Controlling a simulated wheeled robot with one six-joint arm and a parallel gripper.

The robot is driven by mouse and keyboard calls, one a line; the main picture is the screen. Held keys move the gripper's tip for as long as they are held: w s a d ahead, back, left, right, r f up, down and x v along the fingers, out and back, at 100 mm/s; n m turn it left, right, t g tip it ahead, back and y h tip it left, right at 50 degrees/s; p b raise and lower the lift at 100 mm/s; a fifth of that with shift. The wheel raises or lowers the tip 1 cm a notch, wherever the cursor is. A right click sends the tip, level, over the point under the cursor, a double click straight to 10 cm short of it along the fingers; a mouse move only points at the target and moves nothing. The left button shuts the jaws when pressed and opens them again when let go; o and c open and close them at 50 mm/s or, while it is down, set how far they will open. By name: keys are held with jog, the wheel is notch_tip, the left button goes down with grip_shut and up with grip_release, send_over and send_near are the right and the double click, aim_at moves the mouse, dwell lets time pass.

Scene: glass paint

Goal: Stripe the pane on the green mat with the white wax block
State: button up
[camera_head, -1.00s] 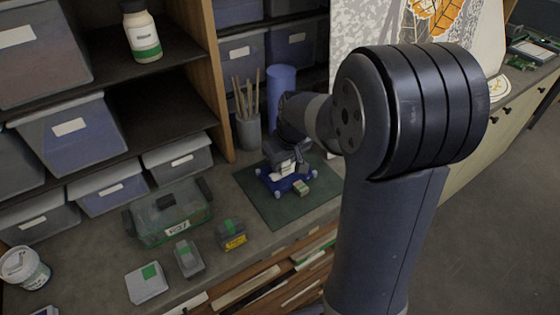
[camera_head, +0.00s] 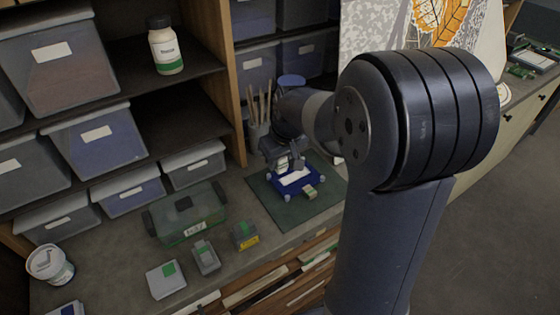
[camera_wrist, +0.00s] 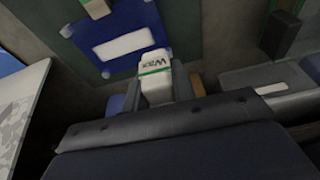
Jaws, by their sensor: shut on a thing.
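My gripper (camera_head: 286,162) is over the back left part of the green mat (camera_head: 294,214). It is shut on the white wax block (camera_wrist: 155,84), which has a green band and a "Wax" label in the wrist view. A blue holder (camera_head: 307,186) with pale corner knobs lies on the mat, also in the wrist view (camera_wrist: 92,50). A white oblong area (camera_wrist: 124,45) shows in it; I cannot tell bare pane from wax. The block appears just beside the holder's edge. A small green-and-white block (camera_head: 310,192) sits at the holder's front edge.
A cup of sticks (camera_head: 258,128) and a blue cylinder (camera_head: 291,81) stand behind the mat. A lidded clear box (camera_head: 188,214) and several small blocks stand left. A painted panel (camera_head: 425,40) leans at the back right. Shelf bins line the left.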

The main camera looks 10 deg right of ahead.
jog(key=shift+r+p, duration=0.7)
jog(key=shift+r, duration=0.6)
jog(key=shift+f, duration=0.15)
